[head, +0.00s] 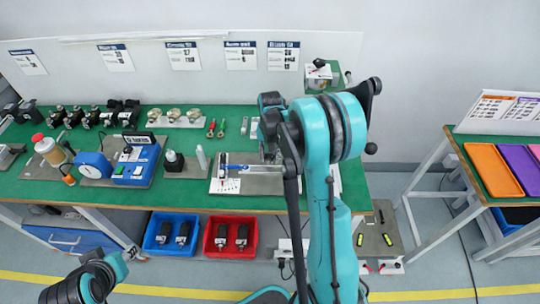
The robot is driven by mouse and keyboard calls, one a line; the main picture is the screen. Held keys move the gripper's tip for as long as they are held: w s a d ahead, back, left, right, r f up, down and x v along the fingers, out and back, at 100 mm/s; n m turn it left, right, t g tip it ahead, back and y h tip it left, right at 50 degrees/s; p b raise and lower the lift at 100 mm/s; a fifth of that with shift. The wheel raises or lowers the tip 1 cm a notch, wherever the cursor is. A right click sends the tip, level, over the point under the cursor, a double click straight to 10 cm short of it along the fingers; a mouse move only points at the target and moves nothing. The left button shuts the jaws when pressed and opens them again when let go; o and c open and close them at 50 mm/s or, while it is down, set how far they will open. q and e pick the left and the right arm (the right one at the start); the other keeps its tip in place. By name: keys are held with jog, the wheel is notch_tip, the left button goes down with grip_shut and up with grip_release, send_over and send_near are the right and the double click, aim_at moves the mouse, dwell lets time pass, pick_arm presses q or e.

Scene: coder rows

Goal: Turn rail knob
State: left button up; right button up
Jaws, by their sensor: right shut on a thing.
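The rail fixture (236,170) lies on a light plate (225,186) near the front edge of the green bench, with a blue part along it. My right gripper (269,150) is over the right end of this fixture, partly covered by my own right arm. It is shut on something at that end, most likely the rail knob. The knob itself is hidden behind the gripper and arm, so its angle cannot be told.
A blue box device (136,170) and small bottles stand left of the fixture on the green bench (210,200). Several clamps line the back. A blue bin (158,247) and a red bin (213,253) sit below. A second table with trays (493,168) stands right.

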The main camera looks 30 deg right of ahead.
aim_at(270, 155)
jog(key=n, duration=0.4)
jog(key=shift+n, duration=2.1)
jog(key=o, duration=1.2)
jog(key=shift+c, duration=0.2)
notch_tip(270, 155, up, 12)
